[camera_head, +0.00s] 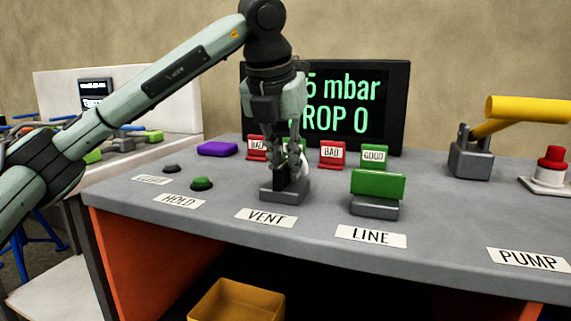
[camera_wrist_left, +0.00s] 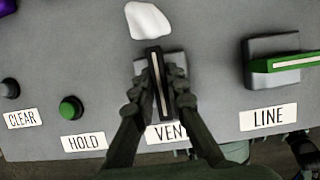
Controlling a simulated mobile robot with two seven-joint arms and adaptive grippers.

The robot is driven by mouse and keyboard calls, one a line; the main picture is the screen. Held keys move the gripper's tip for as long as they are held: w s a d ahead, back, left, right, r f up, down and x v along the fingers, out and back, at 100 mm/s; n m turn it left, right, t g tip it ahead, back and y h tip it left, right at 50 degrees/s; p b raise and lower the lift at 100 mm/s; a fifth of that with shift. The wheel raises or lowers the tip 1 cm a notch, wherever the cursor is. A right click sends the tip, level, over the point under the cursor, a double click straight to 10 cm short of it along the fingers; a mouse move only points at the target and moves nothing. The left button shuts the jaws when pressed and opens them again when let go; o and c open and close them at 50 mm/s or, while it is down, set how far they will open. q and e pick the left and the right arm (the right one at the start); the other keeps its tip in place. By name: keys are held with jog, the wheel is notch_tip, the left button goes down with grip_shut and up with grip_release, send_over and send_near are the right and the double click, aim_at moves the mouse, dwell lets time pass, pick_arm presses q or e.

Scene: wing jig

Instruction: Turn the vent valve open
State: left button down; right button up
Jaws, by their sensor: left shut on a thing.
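The vent valve has a grey base (camera_head: 285,194) behind the VENT label (camera_head: 266,217). Its dark handle with a pale stripe shows in the left wrist view (camera_wrist_left: 158,80), pointing nearly straight away from me, slightly tilted. My left gripper (camera_head: 287,178) comes down from above and is shut on this handle, one finger on each side. The fingers hide part of the handle and base. At the lower right of the left wrist view is a dark shape (camera_wrist_left: 304,153) that may be my right gripper; its fingers are unclear.
The LINE valve (camera_head: 377,186) with a crosswise green handle stands to the right. HOLD's green button (camera_head: 202,183) is to the left. A white lump (camera_wrist_left: 148,20) lies just behind the vent valve. BAD and GOOD markers and a screen (camera_head: 350,105) stand behind.

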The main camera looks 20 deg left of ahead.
pick_arm(q)
jog(key=c, duration=1.5)
grip_release()
jog(key=shift+c, duration=0.2)
jog(key=v, duration=1.2)
